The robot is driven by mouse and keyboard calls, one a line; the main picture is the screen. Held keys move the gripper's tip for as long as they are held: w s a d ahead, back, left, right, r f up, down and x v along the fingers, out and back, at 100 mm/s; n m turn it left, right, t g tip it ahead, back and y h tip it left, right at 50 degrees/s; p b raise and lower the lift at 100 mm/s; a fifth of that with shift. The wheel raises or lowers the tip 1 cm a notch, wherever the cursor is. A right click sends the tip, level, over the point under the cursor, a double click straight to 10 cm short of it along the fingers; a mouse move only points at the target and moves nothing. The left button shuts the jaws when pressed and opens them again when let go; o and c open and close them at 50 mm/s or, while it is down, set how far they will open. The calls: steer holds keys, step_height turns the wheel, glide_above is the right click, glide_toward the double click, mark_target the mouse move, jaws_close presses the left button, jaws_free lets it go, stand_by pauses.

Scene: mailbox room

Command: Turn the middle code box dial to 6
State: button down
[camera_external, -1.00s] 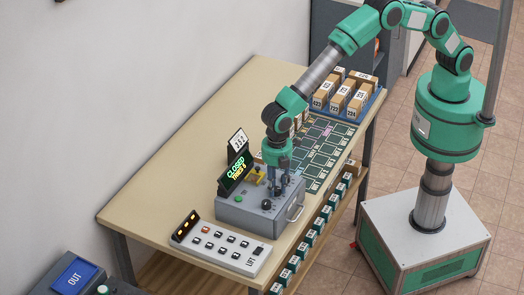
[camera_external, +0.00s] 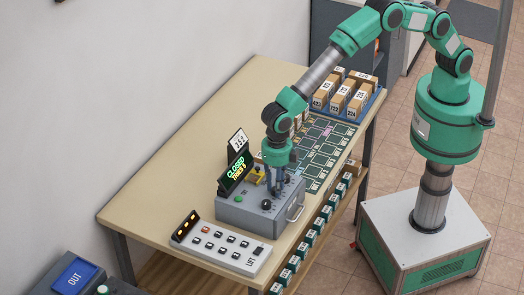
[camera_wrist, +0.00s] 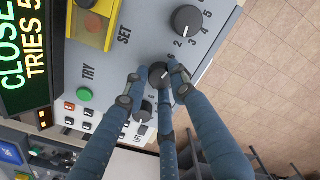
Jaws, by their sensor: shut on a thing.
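The grey code box (camera_external: 235,212) stands on the table with its dials on the top face. In the wrist view the middle dial (camera_wrist: 157,73) is a dark round knob between my fingertips. My gripper (camera_external: 277,190) points down over the box and is shut on this knob. Printed digits ring it, with a 6 at its upper right; its pointer is too unclear to read. Another dial (camera_wrist: 187,19) lies above it and a third dial (camera_wrist: 145,113) below it, partly behind a finger. The screen (camera_wrist: 22,50) reads CLOSED and TRIES 5.
A green TRY button (camera_wrist: 85,94) and a yellow part (camera_wrist: 88,28) sit on the box beside the dials. A white lift panel (camera_external: 222,246) with several switches lies in front. A blue tray of boxes (camera_external: 345,110) stands at the back.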

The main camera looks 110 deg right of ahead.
steer(key=shift+r+n, duration=0.1)
steer(key=shift+n, duration=0.2)
steer(key=c, duration=1.4)
jaws_free()
steer(key=shift+c, duration=0.2)
step_height(320, 180, up, 12)
